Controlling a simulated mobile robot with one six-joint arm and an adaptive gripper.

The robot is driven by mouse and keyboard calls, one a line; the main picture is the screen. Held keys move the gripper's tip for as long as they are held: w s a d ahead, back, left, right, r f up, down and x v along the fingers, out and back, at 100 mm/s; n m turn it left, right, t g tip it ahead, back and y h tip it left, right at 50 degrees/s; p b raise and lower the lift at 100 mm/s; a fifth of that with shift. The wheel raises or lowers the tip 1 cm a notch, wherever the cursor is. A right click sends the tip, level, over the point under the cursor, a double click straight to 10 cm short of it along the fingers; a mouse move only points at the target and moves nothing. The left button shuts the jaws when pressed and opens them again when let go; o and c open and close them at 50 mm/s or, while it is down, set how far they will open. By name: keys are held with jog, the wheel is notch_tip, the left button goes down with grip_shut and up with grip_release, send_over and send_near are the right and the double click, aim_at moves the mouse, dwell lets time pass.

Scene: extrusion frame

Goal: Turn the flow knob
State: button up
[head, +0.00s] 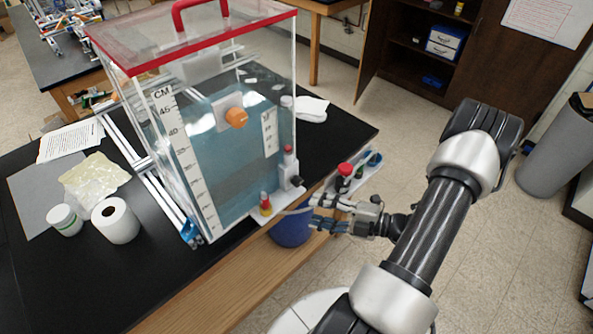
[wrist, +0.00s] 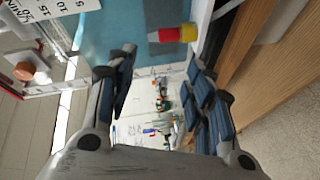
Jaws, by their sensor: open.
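A clear tank (head: 215,165) of blue water stands on the black bench. An orange round knob (head: 237,117) is on its front face. A small red and yellow knob (head: 265,204) sits on the white ledge at the tank's foot. It also shows in the wrist view (wrist: 178,34), above the gap between my fingers. A white block with a black knob (head: 296,181) stands beside it. I cannot tell which one is the flow knob. My gripper (head: 317,212) is open and empty, right of the ledge and apart from the knobs; it shows in the wrist view (wrist: 160,88).
A red-topped black piece (head: 345,169) stands on a white shelf at the bench's right edge. A blue bucket (head: 291,230) is below the ledge, behind my gripper.

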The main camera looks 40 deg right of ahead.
jog(key=s+d+f+m+t+h+p, duration=0.4)
jog(key=m+h, duration=0.3)
jog(key=m, duration=0.4)
jog(key=b, duration=0.1)
send_near(300, 183)
jog(key=shift+m, duration=0.3)
jog(key=w, duration=0.9)
jog(key=shift+w+a+f, duration=0.1)
jog(key=shift+w+a, duration=0.2)
jog(key=shift+a, duration=0.05)
jog(key=shift+c, duration=0.5)
jog(key=c, duration=1)
